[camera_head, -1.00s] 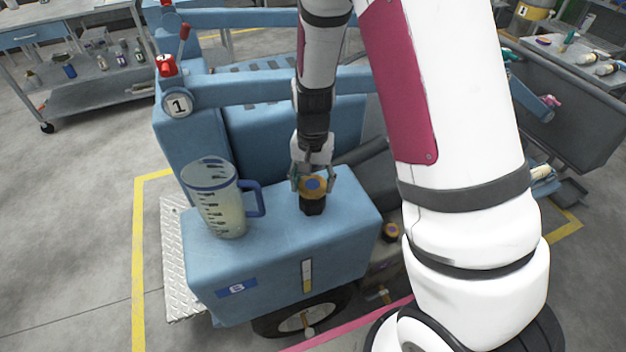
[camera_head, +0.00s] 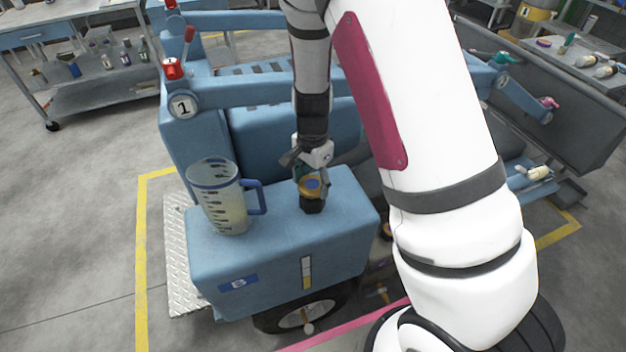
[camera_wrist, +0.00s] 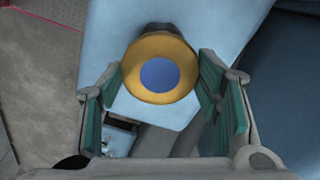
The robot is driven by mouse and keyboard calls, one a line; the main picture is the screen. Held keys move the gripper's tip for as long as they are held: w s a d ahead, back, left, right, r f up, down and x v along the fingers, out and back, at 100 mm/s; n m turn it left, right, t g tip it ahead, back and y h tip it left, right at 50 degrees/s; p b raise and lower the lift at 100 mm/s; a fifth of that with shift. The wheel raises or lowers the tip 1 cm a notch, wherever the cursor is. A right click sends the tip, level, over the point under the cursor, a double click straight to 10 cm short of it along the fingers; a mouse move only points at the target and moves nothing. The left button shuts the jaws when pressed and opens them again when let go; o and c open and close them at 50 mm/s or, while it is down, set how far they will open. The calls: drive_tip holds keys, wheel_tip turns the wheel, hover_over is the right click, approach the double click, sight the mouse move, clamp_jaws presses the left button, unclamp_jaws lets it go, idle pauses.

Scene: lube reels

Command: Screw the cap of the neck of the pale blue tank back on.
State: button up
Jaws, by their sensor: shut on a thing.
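The pale blue tank (camera_head: 270,245) stands in the middle of the head view, with a label marked like a B and a sight gauge on its front. The cap (camera_head: 312,186), yellow-orange with a blue centre, sits on the tank's dark neck (camera_head: 312,205). I cannot tell how far it is threaded. My gripper (camera_head: 312,174) points down from above and is shut on the cap. In the wrist view the cap (camera_wrist: 158,68) lies between the green finger pads; the neck behind it is mostly hidden.
A clear jug (camera_head: 225,200) with a blue rim and handle stands on the tank top, left of the neck. Another dark-and-yellow fitting (camera_head: 386,231) sits partly hidden right of the tank.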

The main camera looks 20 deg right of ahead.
drive_tip(key=m, duration=0.3)
drive_tip(key=shift+m, duration=0.3)
drive_tip(key=shift+p, duration=0.35)
drive_tip(key=m, duration=0.3)
drive_tip(key=shift+s+p, duration=0.1)
drive_tip(key=shift+p, duration=0.25)
drive_tip(key=shift+m, duration=1.1)
drive_tip(key=shift+m+p, duration=0.3)
drive_tip(key=shift+m, duration=0.9)
drive_tip(key=o, duration=1.7)
